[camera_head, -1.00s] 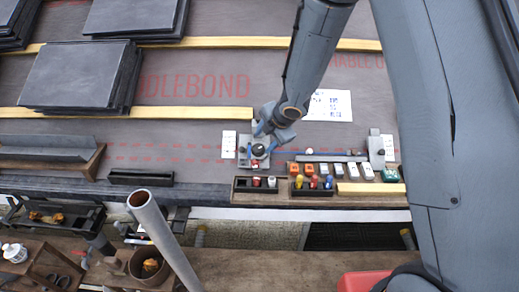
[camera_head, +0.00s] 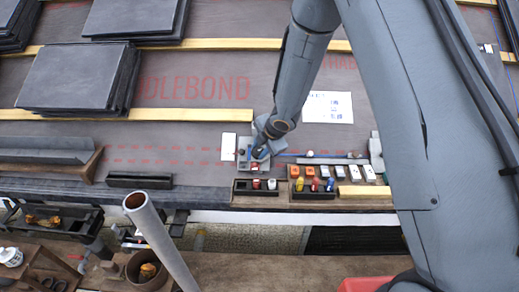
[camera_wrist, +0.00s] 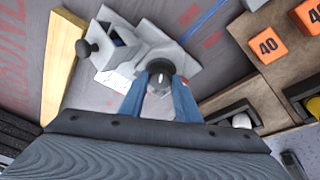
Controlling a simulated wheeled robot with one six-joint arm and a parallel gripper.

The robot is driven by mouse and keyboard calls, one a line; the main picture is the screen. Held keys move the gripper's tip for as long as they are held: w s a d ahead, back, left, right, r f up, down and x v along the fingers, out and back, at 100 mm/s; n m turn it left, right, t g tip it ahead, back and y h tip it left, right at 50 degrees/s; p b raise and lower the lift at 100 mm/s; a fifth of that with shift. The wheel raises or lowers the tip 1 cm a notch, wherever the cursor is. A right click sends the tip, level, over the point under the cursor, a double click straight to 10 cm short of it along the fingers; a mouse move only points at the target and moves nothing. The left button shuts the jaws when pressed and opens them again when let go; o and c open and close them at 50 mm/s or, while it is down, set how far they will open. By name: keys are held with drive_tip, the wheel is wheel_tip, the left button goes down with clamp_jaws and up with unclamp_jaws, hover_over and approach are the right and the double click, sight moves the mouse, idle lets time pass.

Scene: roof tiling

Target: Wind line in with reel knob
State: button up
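The reel (camera_head: 243,160), a grey block on a plate, sits on the roof membrane by the front edge, and also shows in the wrist view (camera_wrist: 118,65). A round grey-black knob (camera_wrist: 160,84) stands on it. My gripper (camera_wrist: 160,88) has its blue fingers on both sides of this knob, seemingly touching it; in the head view the gripper (camera_head: 260,152) covers it. A second dark ball (camera_wrist: 83,48) sticks out from the reel's side. The blue line (camera_head: 290,155) runs right from the reel, past a small pale piece (camera_head: 310,154), towards a grey block (camera_head: 376,151).
A wooden batten (camera_head: 125,115) ends just behind the reel. Bins with coloured pieces (camera_head: 312,190) and orange and white blocks (camera_head: 310,171) stand close in front and to the right. Slate stacks (camera_head: 75,75) lie at the back left. A metal pole (camera_head: 160,240) rises in front.

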drive_tip(key=shift+c, duration=0.9)
